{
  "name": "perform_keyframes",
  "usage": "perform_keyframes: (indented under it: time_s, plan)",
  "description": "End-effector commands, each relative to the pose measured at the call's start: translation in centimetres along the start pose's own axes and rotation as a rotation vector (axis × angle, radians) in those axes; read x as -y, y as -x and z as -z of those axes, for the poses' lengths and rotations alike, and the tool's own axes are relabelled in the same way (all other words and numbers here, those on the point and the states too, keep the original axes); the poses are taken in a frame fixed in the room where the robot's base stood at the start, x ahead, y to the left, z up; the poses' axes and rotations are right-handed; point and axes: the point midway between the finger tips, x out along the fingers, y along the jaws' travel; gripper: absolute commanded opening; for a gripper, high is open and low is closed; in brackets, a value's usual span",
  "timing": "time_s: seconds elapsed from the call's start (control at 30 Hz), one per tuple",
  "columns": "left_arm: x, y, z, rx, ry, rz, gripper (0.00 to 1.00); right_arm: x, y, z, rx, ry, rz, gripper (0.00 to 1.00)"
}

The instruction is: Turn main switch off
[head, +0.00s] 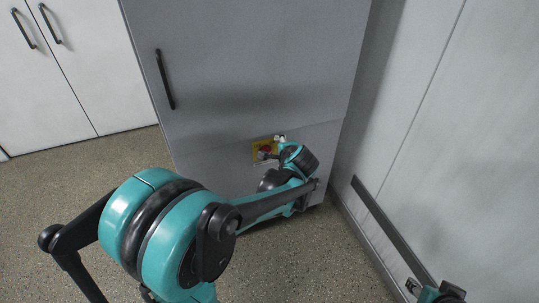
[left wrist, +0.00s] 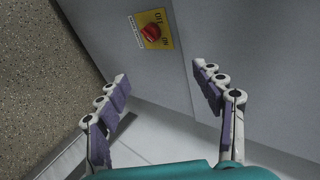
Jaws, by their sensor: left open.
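The main switch is a red round knob (left wrist: 151,31) on a yellow plate (left wrist: 167,42) marked OFF and ON, fixed to the grey cabinet front. In the head view the yellow plate (head: 256,158) is low on the cabinet, partly covered by my left gripper. My left gripper (left wrist: 160,72) is open and empty, its two fingers spread wide. The knob lies beyond the fingertips, apart from them in the wrist view. Which mark the knob points to is too small to tell. A teal and dark part of my right arm (head: 441,294) shows at the lower right edge; its jaws are not clear.
The grey cabinet (head: 245,60) has a black vertical handle (head: 165,79) at its upper left. White cupboards (head: 80,85) stand at the far left. A grey wall panel (head: 460,150) closes off the right side. Speckled floor (head: 90,170) is free at the left.

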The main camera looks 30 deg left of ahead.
Motion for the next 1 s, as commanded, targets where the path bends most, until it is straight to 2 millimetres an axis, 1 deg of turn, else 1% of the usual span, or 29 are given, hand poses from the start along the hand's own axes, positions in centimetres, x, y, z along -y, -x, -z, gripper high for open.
perform_keyframes:
  time_s: [0.03, 0.13, 0.2, 0.27, 0.3, 0.4, 0.5, 0.63, 0.7, 0.8, 0.9, 1.0]
  plan:
    - [0.5, -2.4, 0.7, 0.027, -0.084, 0.039, 0.68, 0.0, 0.0, 0.0, 0.0, 0.0, 0.0, 0.4]
    - [1.2, -6.6, 1.6, 0.09, -0.262, 0.115, 0.68, 0.0, -0.1, 0.0, 0.0, 0.0, 0.0, 0.4]
    - [1.2, -9.4, 2.1, 0.139, -0.387, 0.165, 0.68, 0.0, -0.1, -0.1, 0.0, 0.0, 0.0, 0.4]
    - [0.9, -11.8, 2.4, 0.185, -0.494, 0.205, 0.68, 0.0, -0.1, -0.1, 0.0, 0.0, 0.0, 0.4]
    - [0.6, -13.3, 2.6, 0.217, -0.565, 0.23, 0.68, 0.0, -0.1, -0.1, 0.0, 0.0, 0.0, 0.4]
    - [-0.7, -16.9, 2.8, 0.302, -0.74, 0.288, 0.68, 0.0, -0.1, -0.1, 0.0, 0.0, 0.0, 0.4]
    - [-2.6, -19.8, 2.7, 0.392, -0.907, 0.337, 0.68, 0.0, -0.1, -0.1, 0.0, 0.0, 0.0, 0.4]
    - [-5.2, -22.4, 2.2, 0.498, -1.084, 0.381, 0.68, 0.0, -0.2, -0.1, 0.0, 0.0, 0.0, 0.4]
    - [-6.4, -23.2, 1.9, 0.545, -1.156, 0.396, 0.68, 0.0, -0.2, -0.1, 0.0, 0.0, 0.0, 0.4]
    - [-7.6, -23.9, 1.6, 0.591, -1.224, 0.41, 0.68, 0.0, -0.2, -0.1, 0.0, 0.0, 0.0, 0.4]
    - [-8.1, -24.3, 1.4, 0.615, -1.259, 0.416, 0.68, 0.0, -0.1, -0.1, 0.0, 0.0, 0.0, 0.4]
    - [-7.8, -25.0, 1.1, 0.624, -1.268, 0.416, 0.68, 0.0, 0.0, 0.0, 0.0, 0.0, 0.0, 0.4]
